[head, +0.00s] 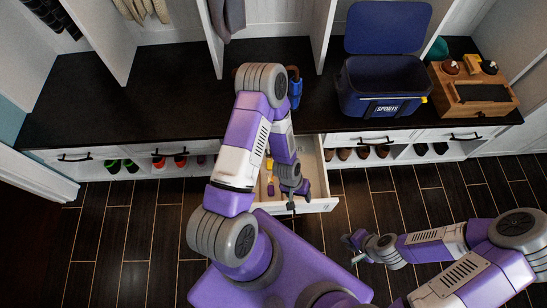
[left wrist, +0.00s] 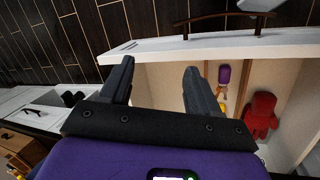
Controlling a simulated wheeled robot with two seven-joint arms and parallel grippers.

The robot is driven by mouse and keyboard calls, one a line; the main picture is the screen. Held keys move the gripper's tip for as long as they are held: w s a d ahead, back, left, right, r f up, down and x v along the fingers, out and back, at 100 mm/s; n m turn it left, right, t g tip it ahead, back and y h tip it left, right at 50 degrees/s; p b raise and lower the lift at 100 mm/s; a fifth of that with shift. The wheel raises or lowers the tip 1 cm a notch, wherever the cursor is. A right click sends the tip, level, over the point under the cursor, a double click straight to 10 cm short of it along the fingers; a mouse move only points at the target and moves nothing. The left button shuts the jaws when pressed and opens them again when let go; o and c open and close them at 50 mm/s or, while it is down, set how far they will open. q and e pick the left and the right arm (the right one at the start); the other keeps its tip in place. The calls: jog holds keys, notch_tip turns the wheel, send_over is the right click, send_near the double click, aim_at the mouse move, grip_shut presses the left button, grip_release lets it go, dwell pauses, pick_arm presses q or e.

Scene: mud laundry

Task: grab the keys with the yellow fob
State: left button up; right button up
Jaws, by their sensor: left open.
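An open white drawer (head: 322,203) under the bench holds small items. A yellow item (head: 269,163) lies in it, beside my left arm; yellow also shows in the left wrist view (left wrist: 222,96), right of the fingers. It is too small to tell whether it is the fob, and I cannot make out keys.
A purple item (left wrist: 224,74) and a red glove-like item (left wrist: 262,112) lie in the drawer. The drawer's front wall (left wrist: 170,46) and handle are close to my left fingers. A blue cooler (head: 384,86) and wooden box (head: 472,92) stand on the dark bench (head: 130,100). Shoes sit below.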

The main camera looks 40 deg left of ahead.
pick_arm(q)
jog(key=w+a+f+n+y+b, duration=0.2)
jog(key=w+a+f, duration=0.4)
jog(key=a+f, duration=0.35)
jog(key=n+y+b, duration=0.1)
jog(key=n+b, duration=0.1)
send_over(270, 167)
jog(key=d, duration=0.1)
notch_tip(270, 167, down, 5)
jog(key=shift+f, duration=0.1)
jog(key=shift+w+a+f, duration=0.15)
jog(key=shift+a+f, duration=0.1)
jog(key=f+b, duration=0.1)
jog(key=f, duration=0.1)
jog(key=f+b, duration=0.1)
jog(key=f, duration=0.2)
jog(key=f+b, duration=0.1)
jog(key=f, duration=0.1)
jog(key=shift+s+a+f+b, duration=0.15)
jog(key=shift+s+a+b, duration=0.05)
jog(key=shift+a+b, duration=0.15)
pick_arm(e)
notch_tip(270, 167, down, 8)
jog(key=s, duration=0.1)
pick_arm(q)
jog(key=c, duration=1.1)
